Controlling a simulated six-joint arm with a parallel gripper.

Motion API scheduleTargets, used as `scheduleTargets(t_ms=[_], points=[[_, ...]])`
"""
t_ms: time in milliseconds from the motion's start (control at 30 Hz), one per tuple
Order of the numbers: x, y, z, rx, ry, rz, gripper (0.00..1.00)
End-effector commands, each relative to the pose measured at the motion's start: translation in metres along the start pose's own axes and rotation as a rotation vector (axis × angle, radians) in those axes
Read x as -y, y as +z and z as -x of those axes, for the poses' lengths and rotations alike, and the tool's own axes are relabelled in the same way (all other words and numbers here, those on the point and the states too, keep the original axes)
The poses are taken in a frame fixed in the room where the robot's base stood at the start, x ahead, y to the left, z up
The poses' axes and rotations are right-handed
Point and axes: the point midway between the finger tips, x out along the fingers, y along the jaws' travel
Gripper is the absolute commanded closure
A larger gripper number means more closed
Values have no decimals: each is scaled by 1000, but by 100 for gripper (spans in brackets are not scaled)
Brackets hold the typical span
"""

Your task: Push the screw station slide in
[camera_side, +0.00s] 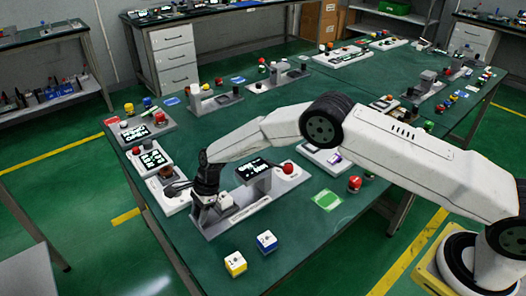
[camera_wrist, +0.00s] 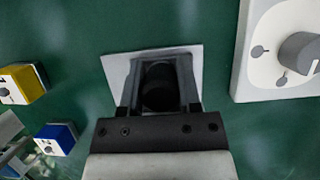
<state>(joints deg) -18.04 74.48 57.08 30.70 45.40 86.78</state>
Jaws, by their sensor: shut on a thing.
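The screw station (camera_side: 262,206) is a pale grey unit with a dark lit screen and a red button, standing on the green table in the side view. My gripper (camera_side: 203,206) is low at its left end. In the wrist view my gripper (camera_wrist: 160,66) is shut on a dark round knob (camera_wrist: 158,88). The knob stands over a light grey plate (camera_wrist: 193,57), which appears to be the station's slide. The fingers hide part of the plate, and I cannot tell how far in the slide sits.
A yellow cube (camera_side: 235,263) and a blue cube (camera_side: 267,241) sit near the table's front edge. They also show at left in the wrist view. A white panel with a grey dial (camera_wrist: 300,52) is at right there. Other stations stand to the left and behind.

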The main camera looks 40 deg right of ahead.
Motion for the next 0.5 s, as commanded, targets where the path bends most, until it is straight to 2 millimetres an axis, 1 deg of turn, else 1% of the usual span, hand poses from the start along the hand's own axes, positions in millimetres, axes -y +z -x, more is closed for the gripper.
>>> scheduleTargets(t_ms=[200, 300, 500], points=[[1, -30, 13, 0, 0, -5, 100], [1, -41, 17, 0, 0, -4, 100], [0, -43, 17, 0, 0, -2, 100]])
